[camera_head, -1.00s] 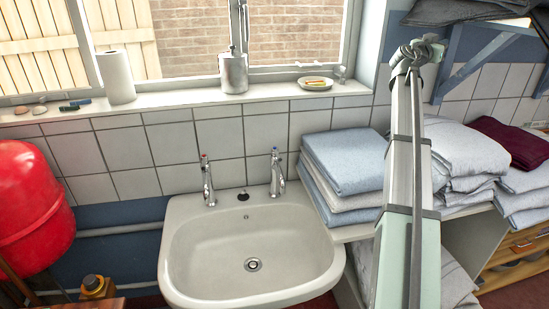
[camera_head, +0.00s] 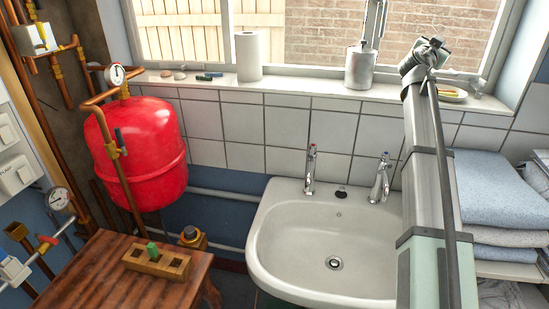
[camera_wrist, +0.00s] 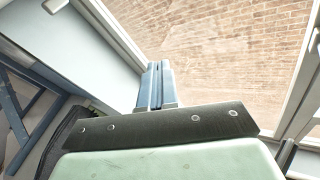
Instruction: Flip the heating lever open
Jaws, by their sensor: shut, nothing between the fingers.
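Two possible levers show at the left of the head view. A small red-handled valve (camera_head: 47,242) sits on a pipe below a gauge. A dark lever (camera_head: 119,139) stands at a pipe fitting in front of the red tank (camera_head: 140,155). I cannot tell which one is the heating lever. My gripper (camera_wrist: 156,85) is shut and empty in the wrist view, pointing towards the window and brick wall. In the head view my arm rises at the right, over the sink's right side, far from both levers. The fingers cannot be made out there.
A wooden table (camera_head: 95,270) with a small block holder (camera_head: 157,262) stands at front left. The sink (camera_head: 290,255) has two taps. The windowsill (camera_head: 300,97) holds a paper roll (camera_head: 249,57) and a metal dispenser (camera_head: 360,67). Folded towels (camera_head: 500,190) are stacked at right.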

